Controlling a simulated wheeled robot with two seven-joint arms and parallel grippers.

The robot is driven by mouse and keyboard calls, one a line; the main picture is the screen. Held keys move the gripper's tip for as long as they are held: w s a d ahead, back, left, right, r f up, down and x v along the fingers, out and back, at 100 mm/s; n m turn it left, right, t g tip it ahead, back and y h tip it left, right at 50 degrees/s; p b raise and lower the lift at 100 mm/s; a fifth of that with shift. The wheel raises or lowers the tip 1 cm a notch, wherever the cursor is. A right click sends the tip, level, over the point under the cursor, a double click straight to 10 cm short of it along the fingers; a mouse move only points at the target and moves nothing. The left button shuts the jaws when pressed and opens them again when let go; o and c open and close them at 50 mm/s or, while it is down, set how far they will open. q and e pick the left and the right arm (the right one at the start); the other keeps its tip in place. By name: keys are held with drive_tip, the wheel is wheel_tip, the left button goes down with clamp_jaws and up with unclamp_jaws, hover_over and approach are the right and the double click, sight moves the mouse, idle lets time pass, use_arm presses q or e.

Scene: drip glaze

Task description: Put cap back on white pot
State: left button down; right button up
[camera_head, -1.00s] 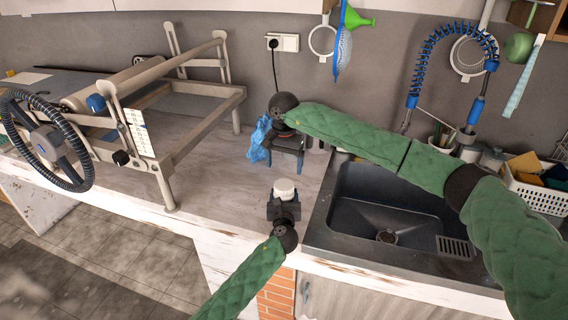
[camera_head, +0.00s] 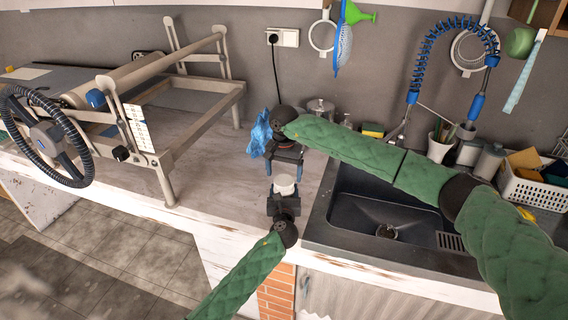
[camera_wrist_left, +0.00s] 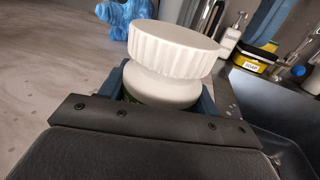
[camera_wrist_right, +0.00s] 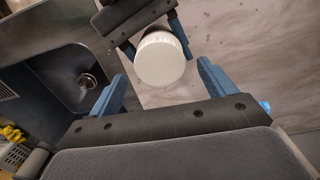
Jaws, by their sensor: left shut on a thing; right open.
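The white pot (camera_wrist_left: 160,88) is held by my left gripper (camera_head: 284,196) above the counter's front part. A wide ribbed white cap (camera_wrist_left: 172,48) sits on top of the pot's rounded body in the left wrist view. I cannot tell whether it is fully seated. The cap shows as a round white disc in the right wrist view (camera_wrist_right: 160,58). My left gripper is shut around the pot's lower body, which its jaws partly hide. My right gripper (camera_head: 285,169) is open and empty, just behind and above the cap, with its fingers apart from it.
A dark sink (camera_head: 375,215) lies to the right. A slab roller frame (camera_head: 166,180) stands to the left.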

drive_tip(key=shift+f, duration=1.35)
